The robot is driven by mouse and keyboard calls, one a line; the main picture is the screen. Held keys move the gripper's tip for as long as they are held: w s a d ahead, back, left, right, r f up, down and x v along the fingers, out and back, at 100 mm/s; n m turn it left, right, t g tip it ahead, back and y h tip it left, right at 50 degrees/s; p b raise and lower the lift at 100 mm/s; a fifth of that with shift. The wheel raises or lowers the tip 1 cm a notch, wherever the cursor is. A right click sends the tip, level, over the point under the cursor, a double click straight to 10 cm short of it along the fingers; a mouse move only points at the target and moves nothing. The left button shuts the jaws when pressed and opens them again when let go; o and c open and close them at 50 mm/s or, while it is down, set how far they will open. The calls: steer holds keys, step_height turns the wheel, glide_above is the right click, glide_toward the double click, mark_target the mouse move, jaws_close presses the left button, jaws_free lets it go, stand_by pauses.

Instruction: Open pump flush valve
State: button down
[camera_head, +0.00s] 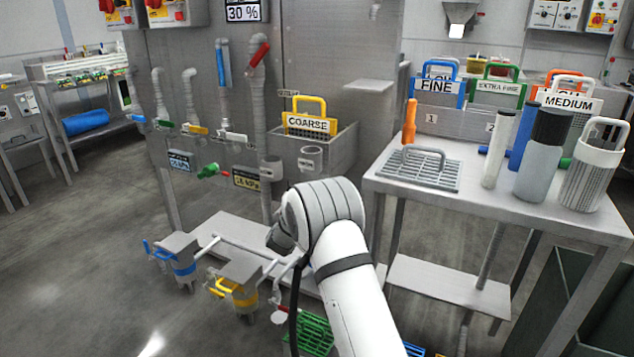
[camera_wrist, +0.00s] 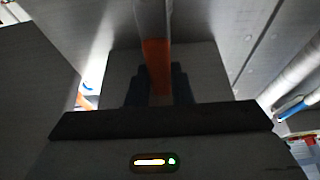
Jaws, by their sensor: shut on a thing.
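My gripper (camera_wrist: 157,75) shows in the wrist view, its dark fingers shut on an orange-red bar (camera_wrist: 155,53). The bar runs up into a paler, blurred length. I take it for a valve handle, but no label shows. In the head view my white arm reaches down in front of the wall panel, and its wrist hides the gripper and what it holds. The blue pump unit (camera_head: 183,268) and the yellow pump unit (camera_head: 241,296) stand low to the left of my wrist. A small red part (camera_head: 280,316) shows just below it.
A yellow COARSE basket (camera_head: 309,124) sits in a bin there. The right table (camera_head: 460,200) holds a grey rack (camera_head: 419,168) and several cylinders. Open floor lies left.

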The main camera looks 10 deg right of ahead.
steer(key=shift+a+n, duration=0.15)
steer(key=shift+n, duration=0.15)
steer(key=c, duration=1.3)
jaws_free()
steer(key=shift+w, duration=0.1)
steer(key=p+v, duration=0.1)
steer(key=v, duration=0.6)
steer(key=shift+s+a+f, duration=0.15)
steer(key=shift+s, duration=0.2)
